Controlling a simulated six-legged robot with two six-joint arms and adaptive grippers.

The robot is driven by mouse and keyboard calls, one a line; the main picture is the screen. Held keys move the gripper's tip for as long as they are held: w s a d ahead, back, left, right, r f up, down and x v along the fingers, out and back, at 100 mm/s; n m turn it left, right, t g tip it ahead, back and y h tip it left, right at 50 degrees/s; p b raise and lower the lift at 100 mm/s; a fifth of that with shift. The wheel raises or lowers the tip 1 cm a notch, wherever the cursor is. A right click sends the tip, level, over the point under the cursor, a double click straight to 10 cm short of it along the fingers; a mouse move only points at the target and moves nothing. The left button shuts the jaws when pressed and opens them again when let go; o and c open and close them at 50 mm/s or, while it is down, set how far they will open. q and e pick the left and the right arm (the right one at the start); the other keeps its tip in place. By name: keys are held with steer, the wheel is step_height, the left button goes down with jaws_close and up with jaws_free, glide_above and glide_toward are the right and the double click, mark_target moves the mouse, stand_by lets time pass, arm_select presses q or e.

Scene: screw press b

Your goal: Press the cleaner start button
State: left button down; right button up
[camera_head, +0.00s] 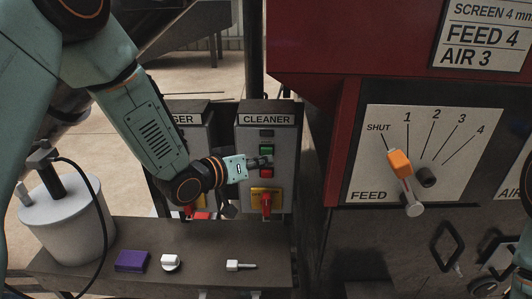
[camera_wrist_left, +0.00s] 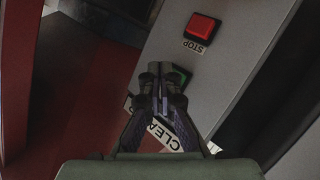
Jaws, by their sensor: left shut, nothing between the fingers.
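The cleaner box (camera_head: 244,190) is a grey panel with a CLEANER label at its top. A green button (camera_head: 266,149) sits above a red button (camera_head: 266,173) on it. My left gripper (camera_head: 268,161) is shut and empty, its fingertips in front of the panel around the green button's lower edge. In the left wrist view the shut fingertips (camera_wrist_left: 160,68) overlap the green button (camera_wrist_left: 182,75) and hide part of it. The red STOP button (camera_wrist_left: 202,27) is clear of the fingers. Whether the tips touch the green button cannot be told. My right gripper is not in view.
A red-handled switch on yellow (camera_head: 266,203) is below the buttons. A second labelled box (camera_head: 187,108) stands left, partly behind my arm. The shelf (camera_head: 205,237) holds a purple block (camera_head: 131,261) and small white parts. The FEED panel (camera_head: 450,130) with its orange-knobbed lever is right.

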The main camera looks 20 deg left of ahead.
arm_select(q)
steer(key=shift+w+d+r, duration=0.1)
steer(key=shift+w, duration=0.15)
steer(key=shift+w+a, duration=0.25)
steer(key=shift+w, duration=0.3)
stand_by(0.9)
steer(key=shift+s, duration=0.1)
steer(key=shift+s+d, duration=0.25)
steer(key=shift+s, duration=0.5)
steer(key=shift+s+d+p, duration=0.15)
steer(key=shift+s+d, duration=0.1)
steer(key=shift+s, duration=0.55)
steer(key=shift+s+d+p, duration=0.1)
steer(key=shift+s+d, duration=0.1)
steer(key=shift+s, duration=0.6)
steer(key=shift+s+d+p, duration=0.15)
steer(key=shift+s+d, duration=0.1)
steer(key=shift+s, duration=0.55)
